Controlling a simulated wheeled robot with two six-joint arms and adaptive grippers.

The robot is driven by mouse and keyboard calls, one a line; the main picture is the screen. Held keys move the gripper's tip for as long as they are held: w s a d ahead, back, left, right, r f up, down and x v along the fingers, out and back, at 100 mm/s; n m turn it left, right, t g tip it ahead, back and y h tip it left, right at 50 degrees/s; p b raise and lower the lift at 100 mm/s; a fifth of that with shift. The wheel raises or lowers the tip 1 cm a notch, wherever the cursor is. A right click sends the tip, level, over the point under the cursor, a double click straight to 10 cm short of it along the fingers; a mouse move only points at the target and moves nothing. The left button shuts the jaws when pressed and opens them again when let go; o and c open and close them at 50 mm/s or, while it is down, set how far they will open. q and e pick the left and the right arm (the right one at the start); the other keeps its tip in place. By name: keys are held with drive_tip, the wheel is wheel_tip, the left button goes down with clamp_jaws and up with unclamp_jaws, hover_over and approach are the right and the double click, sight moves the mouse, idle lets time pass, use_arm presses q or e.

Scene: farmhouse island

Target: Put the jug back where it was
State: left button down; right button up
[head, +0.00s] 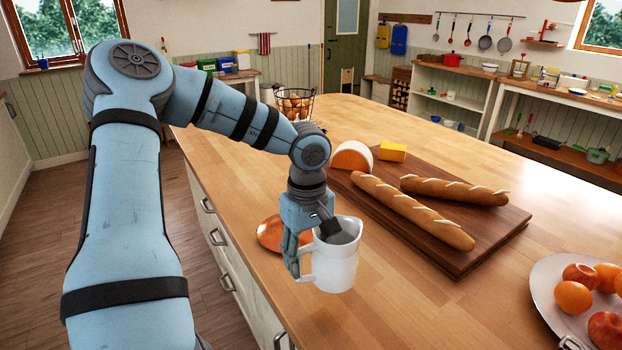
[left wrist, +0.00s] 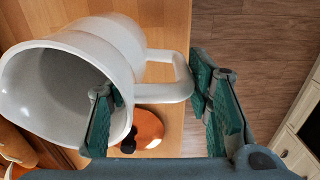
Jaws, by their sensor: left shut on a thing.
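The white jug (head: 336,262) is near the island's left edge, upright or nearly so in the head view. My left gripper (head: 310,245) is shut on it at the handle side. In the left wrist view, the jug (left wrist: 110,50) lies mouth toward the camera, with its handle pointing right. One finger of the gripper (left wrist: 155,110) is at the jug's mouth and the other is outside, beyond the handle. I cannot tell whether the jug's base touches the worktop. My right gripper is not in view.
An orange-brown dish (head: 270,233) sits just behind the jug. A dark wooden board (head: 440,240) holds two baguettes (head: 410,208) and cheese. A pale plate of fruit (head: 545,285) stands at the right. A wire basket (head: 294,105) is at the far end. The worktop's front middle (head: 430,310) is clear.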

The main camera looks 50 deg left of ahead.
sight(308, 276)
use_arm(q)
wheel_tip(308, 276, down, 7)
drive_tip(key=shift+d+r+b, duration=0.1)
drive_tip(key=shift+r+b, duration=0.05)
drive_tip(key=shift+b, duration=0.35)
drive_tip(key=c, duration=0.8)
unclamp_jaws()
